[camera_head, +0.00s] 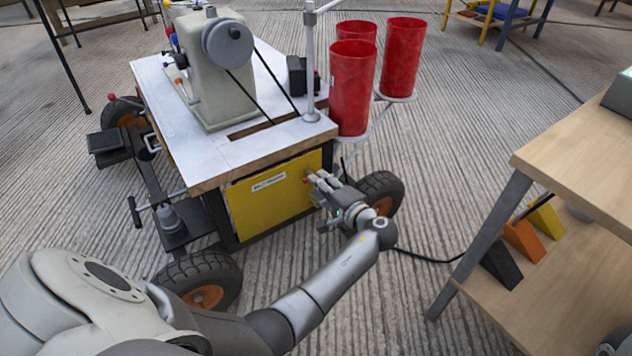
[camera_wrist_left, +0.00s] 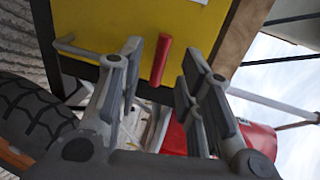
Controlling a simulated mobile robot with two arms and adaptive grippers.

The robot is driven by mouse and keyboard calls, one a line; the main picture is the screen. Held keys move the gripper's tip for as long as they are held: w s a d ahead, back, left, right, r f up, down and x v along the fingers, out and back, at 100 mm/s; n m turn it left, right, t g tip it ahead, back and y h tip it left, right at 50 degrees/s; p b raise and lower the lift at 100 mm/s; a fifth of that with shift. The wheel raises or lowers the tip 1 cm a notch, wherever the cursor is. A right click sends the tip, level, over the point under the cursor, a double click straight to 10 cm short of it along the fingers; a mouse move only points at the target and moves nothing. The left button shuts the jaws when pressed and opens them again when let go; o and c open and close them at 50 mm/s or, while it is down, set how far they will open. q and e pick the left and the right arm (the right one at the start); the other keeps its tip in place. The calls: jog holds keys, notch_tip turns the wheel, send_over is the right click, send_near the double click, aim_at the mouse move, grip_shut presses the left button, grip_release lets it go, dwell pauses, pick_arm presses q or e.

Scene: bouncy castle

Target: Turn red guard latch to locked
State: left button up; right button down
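The red guard latch (camera_wrist_left: 160,60) is a short red bar on the yellow guard panel (camera_wrist_left: 125,25). In the left wrist view it stands nearly upright, leaning slightly. My left gripper (camera_wrist_left: 158,68) is open, with one finger on each side of the latch and a gap on both sides. In the head view my left gripper (camera_head: 318,188) is at the right part of the yellow panel (camera_head: 268,208), under the cart's table top. Only a small red spot of the latch (camera_head: 307,180) shows there, beside the fingertips. My right gripper is not in view.
The wheeled cart carries a sewing machine (camera_head: 218,75) on its white top (camera_head: 245,150). Red cylinders (camera_head: 352,90) stand at its right side. A black wheel (camera_head: 380,193) is close behind my left gripper. A wooden workbench (camera_head: 580,150) is at right, with free floor between.

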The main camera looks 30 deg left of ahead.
pick_arm(q)
jog(key=shift+v, duration=2.35)
